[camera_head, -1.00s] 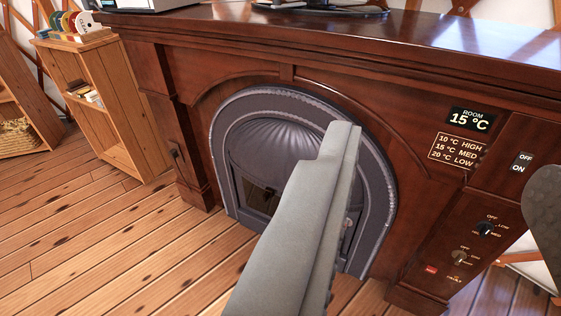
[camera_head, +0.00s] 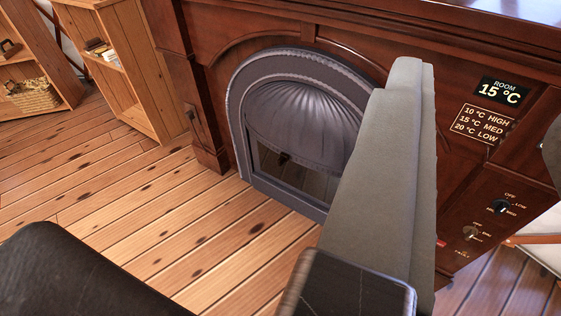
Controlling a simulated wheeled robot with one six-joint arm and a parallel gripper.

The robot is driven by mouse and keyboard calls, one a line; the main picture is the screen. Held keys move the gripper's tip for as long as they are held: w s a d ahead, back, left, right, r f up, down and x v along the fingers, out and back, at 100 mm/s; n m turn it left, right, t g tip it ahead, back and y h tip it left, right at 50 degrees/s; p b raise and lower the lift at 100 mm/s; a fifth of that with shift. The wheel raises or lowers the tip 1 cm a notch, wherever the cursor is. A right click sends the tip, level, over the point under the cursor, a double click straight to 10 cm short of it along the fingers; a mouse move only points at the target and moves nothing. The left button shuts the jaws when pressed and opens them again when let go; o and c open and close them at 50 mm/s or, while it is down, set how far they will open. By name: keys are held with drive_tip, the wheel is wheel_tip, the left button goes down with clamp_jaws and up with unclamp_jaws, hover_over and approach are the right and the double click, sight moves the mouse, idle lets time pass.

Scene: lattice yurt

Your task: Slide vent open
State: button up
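No part is clearly marked as the vent. A grey arched metal stove front (camera_head: 240,103) with a fluted shell hood and a dark glass pane sits in the dark wood surround.
A control panel with a room display (camera_head: 500,91) reading 15 °C, a temperature label (camera_head: 482,124) and dials (camera_head: 500,206) is on the right. A wooden shelf (camera_head: 128,75) and a basket (camera_head: 33,95) are at the left. The plank floor (camera_head: 150,195) before the stove is clear.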

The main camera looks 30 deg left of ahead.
drive_tip(key=w+a+f+m+y, duration=0.1)
drive_tip(key=w+a+f, duration=0.3)
drive_tip(key=w, duration=0.5)
drive_tip(key=w+a+f, duration=0.4)
drive_tip(key=w+f, duration=0.1)
drive_tip(key=w, duration=0.3)
drive_tip(key=w+a+f+m+y, duration=0.1)
drive_tip(key=w+a+f, duration=0.3)
drive_tip(key=w, duration=0.5)
drive_tip(key=w+a+f+m+h, duration=0.1)
drive_tip(key=w+a+f, duration=0.4)
drive_tip(key=f, duration=0.5)
drive_tip(key=w+a+f+h, duration=0.1)
drive_tip(key=w+a+f, duration=0.35)
drive_tip(key=f, duration=0.45)
drive_tip(key=a+f+h, duration=0.1)
drive_tip(key=a+f, duration=0.3)
drive_tip(key=f, duration=0.6)
drive_tip(key=a+f+h, duration=0.1)
drive_tip(key=a+f, duration=0.3)
drive_tip(key=f, duration=0.6)
drive_tip(key=n, duration=0.1)
approach(278, 163)
drive_tip(key=shift+h, duration=0.4)
drive_tip(key=w, duration=0.3)
drive_tip(key=w+d, duration=0.1)
drive_tip(key=w, duration=0.7)
drive_tip(key=shift+w+d+f, duration=0.15)
drive_tip(key=shift+d+f, duration=0.1)
